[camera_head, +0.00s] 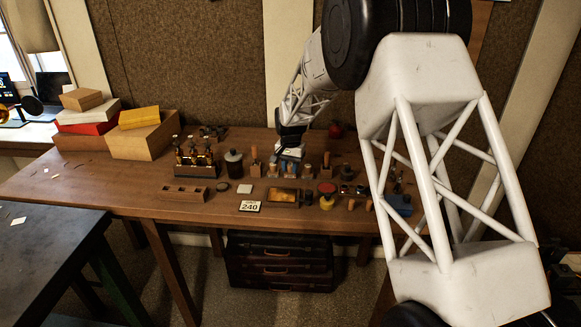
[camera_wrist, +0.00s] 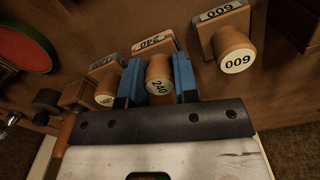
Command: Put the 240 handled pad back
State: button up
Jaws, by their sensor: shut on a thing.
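In the wrist view, the 240 handled pad (camera_wrist: 159,88) has a round wooden knob with a white end disc marked 240 and a label reading 240 on its block. My gripper (camera_wrist: 159,72) has its two blue fingers shut on it, one on each side of the knob. The pad's underside is hidden, so I cannot tell whether it touches the table. In the head view my gripper (camera_head: 290,150) is over the back middle of the workbench, and the pad in it is too small to make out. A card reading 240 (camera_head: 249,206) lies near the bench's front edge.
A handled pad marked 600 (camera_wrist: 236,58) is close right of my gripper, and another handled pad (camera_wrist: 105,92) is close left. The bench (camera_head: 120,195) holds a dark bottle (camera_head: 233,162), a slotted wooden block (camera_head: 184,193) and stacked boxes (camera_head: 143,140). Its left front is mostly clear.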

aim_at(291, 164)
dwell(0.3)
jog(key=o, duration=1)
jog(key=shift+f, duration=0.1)
notch_tip(291, 164, up, 12)
jog(key=shift+r, duration=0.15)
dwell(0.8)
